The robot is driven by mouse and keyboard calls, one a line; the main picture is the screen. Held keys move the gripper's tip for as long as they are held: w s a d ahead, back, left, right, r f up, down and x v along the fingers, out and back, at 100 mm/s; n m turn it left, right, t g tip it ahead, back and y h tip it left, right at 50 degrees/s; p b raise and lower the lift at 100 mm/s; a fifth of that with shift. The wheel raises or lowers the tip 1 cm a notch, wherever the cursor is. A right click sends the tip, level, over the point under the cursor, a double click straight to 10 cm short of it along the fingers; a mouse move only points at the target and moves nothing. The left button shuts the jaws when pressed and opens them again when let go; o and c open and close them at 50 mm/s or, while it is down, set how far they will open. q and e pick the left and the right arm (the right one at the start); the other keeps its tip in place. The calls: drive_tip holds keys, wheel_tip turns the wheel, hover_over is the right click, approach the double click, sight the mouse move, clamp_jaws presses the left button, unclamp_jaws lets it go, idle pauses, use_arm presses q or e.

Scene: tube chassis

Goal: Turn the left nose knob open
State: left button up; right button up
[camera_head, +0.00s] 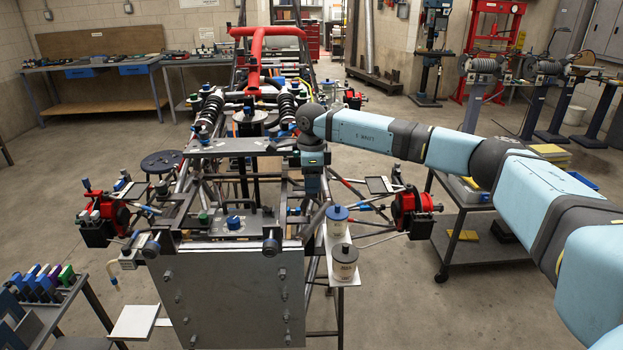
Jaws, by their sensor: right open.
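The tube chassis stands in the middle, with a grey plate (235,295) on its near end. A dark knob with a blue part (151,248) sits at the plate's upper left corner and may be the left nose knob. A similar dark knob (269,241) is at the upper right. A blue-topped knob (233,222) stands between them, further back. My right gripper (313,190) points down over the chassis's right side, right of these knobs and apart from them. It is open, though its fingers are small and hard to make out against the dark tubes. My left gripper is out of view.
Two lidded canisters, one blue-topped (337,224) and one dark-topped (344,262), stand on a narrow shelf close to my right gripper. Red hub parts (410,208) stick out at the right. A wheeled cart (470,240) stands under my right arm. A small tool table (60,312) is at lower left.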

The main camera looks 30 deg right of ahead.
drive_tip(key=c, duration=0.9)
drive_tip(key=shift+c, duration=0.2)
drive_tip(key=shift+m, duration=0.4)
drive_tip(key=m+p, duration=0.1)
drive_tip(key=m, duration=0.2)
drive_tip(key=shift+m, duration=0.4)
drive_tip(key=m, duration=0.4)
drive_tip(key=shift+p, duration=0.4)
drive_tip(key=m+p, duration=0.1)
drive_tip(key=m, duration=0.4)
drive_tip(key=shift+r, duration=0.1)
drive_tip(key=shift+m+p, duration=0.35)
drive_tip(key=shift+m, duration=1.95)
